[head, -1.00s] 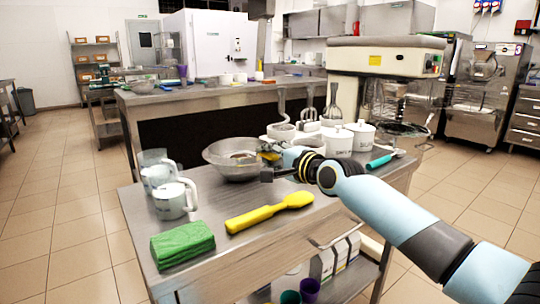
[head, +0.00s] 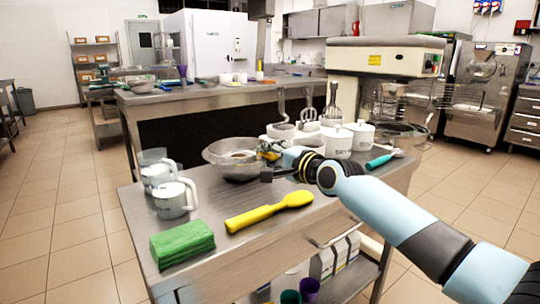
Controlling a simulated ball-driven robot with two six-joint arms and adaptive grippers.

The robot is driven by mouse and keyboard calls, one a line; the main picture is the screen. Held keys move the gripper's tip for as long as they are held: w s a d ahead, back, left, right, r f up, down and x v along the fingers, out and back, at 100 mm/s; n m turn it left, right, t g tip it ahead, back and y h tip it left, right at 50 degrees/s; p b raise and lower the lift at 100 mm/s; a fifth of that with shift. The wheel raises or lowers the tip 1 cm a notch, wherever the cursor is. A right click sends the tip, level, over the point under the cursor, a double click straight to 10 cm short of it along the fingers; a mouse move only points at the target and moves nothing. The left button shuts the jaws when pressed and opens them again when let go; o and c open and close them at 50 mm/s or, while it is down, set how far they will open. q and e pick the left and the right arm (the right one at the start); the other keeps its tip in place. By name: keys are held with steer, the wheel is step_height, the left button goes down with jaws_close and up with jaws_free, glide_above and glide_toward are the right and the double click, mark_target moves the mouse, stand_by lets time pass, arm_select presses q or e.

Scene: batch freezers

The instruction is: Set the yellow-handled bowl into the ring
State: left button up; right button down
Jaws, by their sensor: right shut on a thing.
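The metal bowl (head: 228,165) sits at the back of the steel table, left of my right gripper. A small yellow part, likely its handle (head: 269,151), shows at its right side. My right gripper (head: 269,163) is at that side, shut on the handle; its own arm partly hides the grip. A dark round ring-like part (head: 402,132) shows at the right, below the wire guard of the big mixer; I cannot tell for sure that it is the ring. My left gripper is not in view.
White jugs (head: 175,199) stand at the table's left, with a green cloth (head: 182,243) and yellow spatula (head: 268,211) in front. White canisters (head: 339,142), whisks (head: 332,104) and a teal-handled tool (head: 379,161) are behind my right arm. The mixer (head: 385,57) stands at the back right.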

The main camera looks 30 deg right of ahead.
steer(key=shift+f, duration=0.4)
steer(key=c, duration=1.2)
jaws_free()
steer(key=shift+f, duration=0.15)
steer(key=s+r, duration=0.1)
steer(key=s, duration=1.1)
steer(key=shift+d+r, duration=0.35)
steer(key=shift+d, duration=0.1)
steer(key=shift+w, duration=0.1)
